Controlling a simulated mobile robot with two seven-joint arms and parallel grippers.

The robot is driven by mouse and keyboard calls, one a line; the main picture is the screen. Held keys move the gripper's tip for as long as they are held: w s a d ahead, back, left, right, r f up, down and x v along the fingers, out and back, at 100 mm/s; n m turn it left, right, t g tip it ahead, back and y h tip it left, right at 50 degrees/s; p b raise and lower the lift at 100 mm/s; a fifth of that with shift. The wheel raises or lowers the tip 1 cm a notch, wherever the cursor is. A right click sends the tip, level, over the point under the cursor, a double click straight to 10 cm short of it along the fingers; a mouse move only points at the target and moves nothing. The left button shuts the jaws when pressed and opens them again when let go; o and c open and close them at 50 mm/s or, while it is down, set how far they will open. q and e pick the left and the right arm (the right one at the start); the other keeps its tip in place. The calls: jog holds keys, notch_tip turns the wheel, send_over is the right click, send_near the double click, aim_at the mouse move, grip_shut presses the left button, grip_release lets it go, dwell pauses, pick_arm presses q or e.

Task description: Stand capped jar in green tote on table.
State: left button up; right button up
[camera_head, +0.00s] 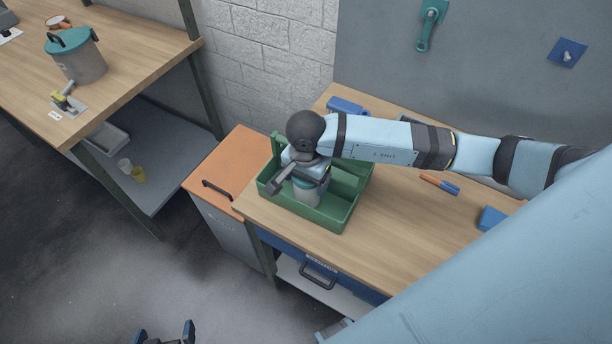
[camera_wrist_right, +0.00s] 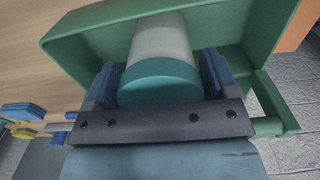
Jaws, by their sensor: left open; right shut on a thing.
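The capped jar (camera_head: 306,194) has a pale grey body and a teal cap, and is inside the green tote (camera_head: 327,223) on the table. It looks upright; I cannot tell whether its base touches the tote floor. My right gripper (camera_head: 306,178) reaches down into the tote and is shut on the jar near its cap. In the right wrist view, the jar's teal cap (camera_wrist_right: 160,82) sits between the two fingers, with the tote wall (camera_wrist_right: 90,32) beyond. My left gripper (camera_head: 166,334) is open and empty at the bottom edge, low over the floor, mostly out of frame.
The wooden table (camera_head: 390,225) holds a blue object (camera_head: 346,106) behind the tote, orange and blue markers (camera_head: 440,184) and a blue box (camera_head: 491,218) to the right. An orange-topped cabinet (camera_head: 232,160) adjoins on the left. Another bench bears a lidded grey pot (camera_head: 78,62).

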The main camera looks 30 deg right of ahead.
jog(key=shift+f, duration=0.1)
jog(key=o, duration=0.9)
jog(key=shift+o, duration=0.2)
notch_tip(320, 180, up, 11)
jog(key=shift+r+b, duration=0.1)
jog(key=shift+b, duration=1)
jog(key=shift+r, duration=0.55)
